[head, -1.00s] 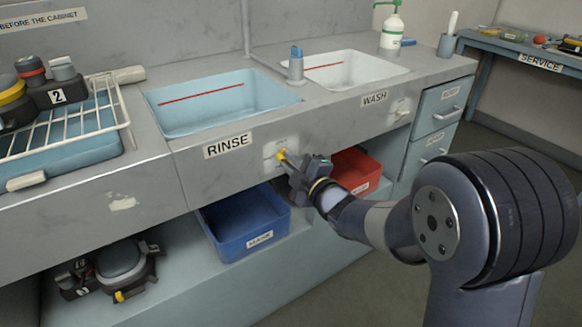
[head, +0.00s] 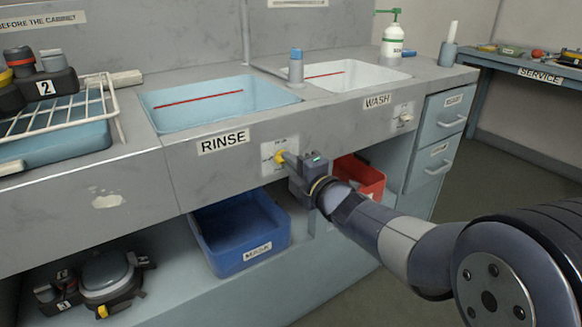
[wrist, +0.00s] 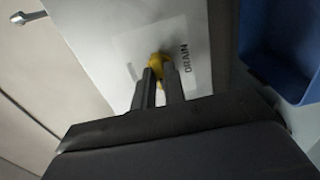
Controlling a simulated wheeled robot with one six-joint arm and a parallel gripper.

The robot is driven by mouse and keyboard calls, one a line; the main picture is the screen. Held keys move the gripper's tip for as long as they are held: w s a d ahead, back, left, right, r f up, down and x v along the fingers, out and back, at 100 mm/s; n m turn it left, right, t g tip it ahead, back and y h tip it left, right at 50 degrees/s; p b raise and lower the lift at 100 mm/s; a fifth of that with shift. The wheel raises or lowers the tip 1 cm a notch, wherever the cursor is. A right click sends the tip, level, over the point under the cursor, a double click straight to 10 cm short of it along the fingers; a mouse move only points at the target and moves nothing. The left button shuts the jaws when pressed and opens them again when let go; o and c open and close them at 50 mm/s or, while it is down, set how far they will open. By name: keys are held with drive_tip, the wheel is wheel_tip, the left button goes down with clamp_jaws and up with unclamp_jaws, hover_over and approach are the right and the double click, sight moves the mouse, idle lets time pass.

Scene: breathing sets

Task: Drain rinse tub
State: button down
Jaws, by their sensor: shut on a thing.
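The light-blue rinse tub (head: 225,103) is set into the grey counter, with a red line on its inner wall and a RINSE label (head: 223,141) below it. On the counter front under the tub is a pale plate (head: 270,150) with a yellow drain knob (head: 279,157). My gripper (head: 285,158) is at the plate, shut on the yellow knob. The wrist view shows the knob (wrist: 158,60) between my two fingers (wrist: 160,80), with the word DRAIN beside it. The fingers hide part of the knob.
The white wash tub (head: 345,76) lies right of the rinse tub. A blue bin (head: 240,228) and a red bin (head: 362,176) stand under the counter near my arm. A wire rack (head: 62,110) is at left. Floor at right is clear.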

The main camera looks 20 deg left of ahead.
drive_tip(key=c, duration=1.5)
unclamp_jaws()
drive_tip(key=shift+o, duration=0.2)
drive_tip(key=p+v, duration=0.1)
drive_tip(key=v, duration=0.9)
drive_tip(key=shift+s+d+p, duration=0.25)
drive_tip(key=shift+s+p, duration=0.05)
drive_tip(key=shift+p, duration=0.05)
drive_tip(key=b+x, duration=0.1)
drive_tip(key=x, duration=0.9)
drive_tip(key=shift+w+a, duration=0.25)
drive_tip(key=shift+w, duration=0.05)
